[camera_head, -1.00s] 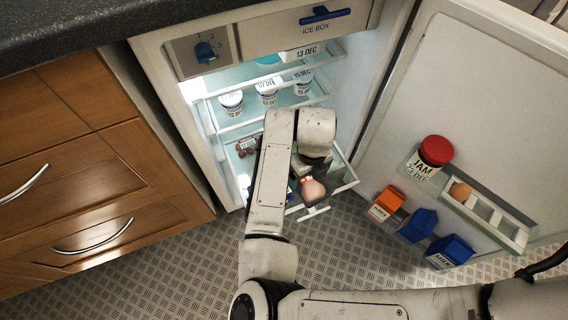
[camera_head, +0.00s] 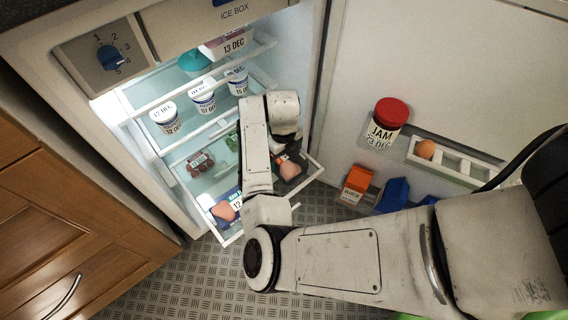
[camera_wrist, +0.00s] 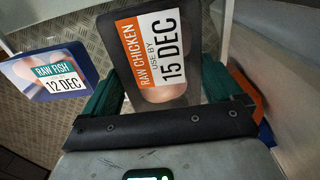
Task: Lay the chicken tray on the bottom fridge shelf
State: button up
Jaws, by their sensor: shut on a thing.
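The chicken tray (camera_wrist: 165,55) is dark with pink meat and a label reading RAW CHICKEN, USE BY 15 DEC. My gripper (camera_wrist: 160,88) is shut on it, a green finger at each side. In the head view the chicken tray (camera_head: 289,168) shows partly behind my arm, over the right part of the bottom fridge shelf (camera_head: 233,237). I cannot tell whether it touches the shelf. The gripper's fingers are hidden there. A blue raw fish tray (camera_head: 224,210), dated 12 DEC, lies at the shelf's front left and also shows left in the wrist view (camera_wrist: 50,75).
A dark red item (camera_head: 201,164) lies further back, left of my arm. Dated tubs (camera_head: 203,98) stand on the shelf above. The open door (camera_head: 420,60) on the right holds a jam jar (camera_head: 387,124), an egg and cartons (camera_head: 356,186). Wooden drawers (camera_head: 60,220) stand left.

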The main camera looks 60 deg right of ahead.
aim_at(284, 161)
jog(key=shift+w+d+f+b, duration=0.2)
jog(key=shift+d+f+b, duration=0.15)
jog(key=shift+d+f, duration=0.3)
jog(key=shift+f+b, duration=0.7)
jog(key=shift+f, duration=0.85)
jog(key=shift+a+f, duration=0.1)
jog(key=shift+f, duration=0.1)
jog(key=o, duration=1)
notch_tip(284, 161, up, 12)
jog(key=p, duration=0.5)
jog(key=shift+r, duration=0.2)
